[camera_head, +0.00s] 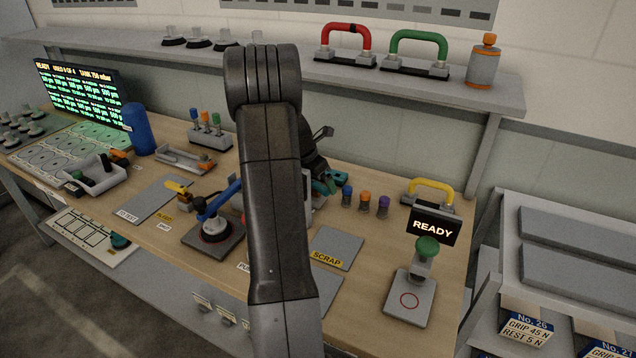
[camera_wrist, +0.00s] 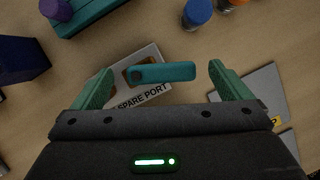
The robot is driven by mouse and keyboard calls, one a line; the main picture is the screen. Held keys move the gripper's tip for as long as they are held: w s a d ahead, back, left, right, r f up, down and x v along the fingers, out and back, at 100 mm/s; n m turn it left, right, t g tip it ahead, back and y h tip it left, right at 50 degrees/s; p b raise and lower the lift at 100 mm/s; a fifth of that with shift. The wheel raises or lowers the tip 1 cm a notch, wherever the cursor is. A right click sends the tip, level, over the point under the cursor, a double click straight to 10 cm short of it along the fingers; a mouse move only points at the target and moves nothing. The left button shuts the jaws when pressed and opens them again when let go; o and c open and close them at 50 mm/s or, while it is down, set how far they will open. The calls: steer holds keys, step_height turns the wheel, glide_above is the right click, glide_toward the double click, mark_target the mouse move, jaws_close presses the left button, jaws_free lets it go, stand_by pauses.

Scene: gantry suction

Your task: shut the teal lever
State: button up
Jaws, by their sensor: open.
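The teal lever (camera_wrist: 168,73) shows in the wrist view as a flat bar lying nearly level across the picture, with a round pivot at its left end. It is mounted on a pale plate (camera_wrist: 122,82) labelled "SPARE PORT". My gripper (camera_wrist: 160,69) is open, with one green finger to the left of the lever and one to the right. Neither finger visibly touches it, and the height gap cannot be told. In the head view my arm hides the lever; green-teal parts (camera_head: 327,184) show beside the arm, but I cannot tell which are fingers.
Blue (camera_head: 347,196), orange (camera_head: 365,201) and purple (camera_head: 383,206) small cylinders stand right of my arm. A grey "SCRAP" plate (camera_head: 334,243) and a "READY" display (camera_head: 433,226) are farther right.

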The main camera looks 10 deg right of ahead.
mark_target(318, 185)
step_height(318, 185, up, 9)
steer(key=shift+f+b, duration=0.15)
steer(key=shift+b, duration=0.15)
steer(key=shift+c, duration=0.3)
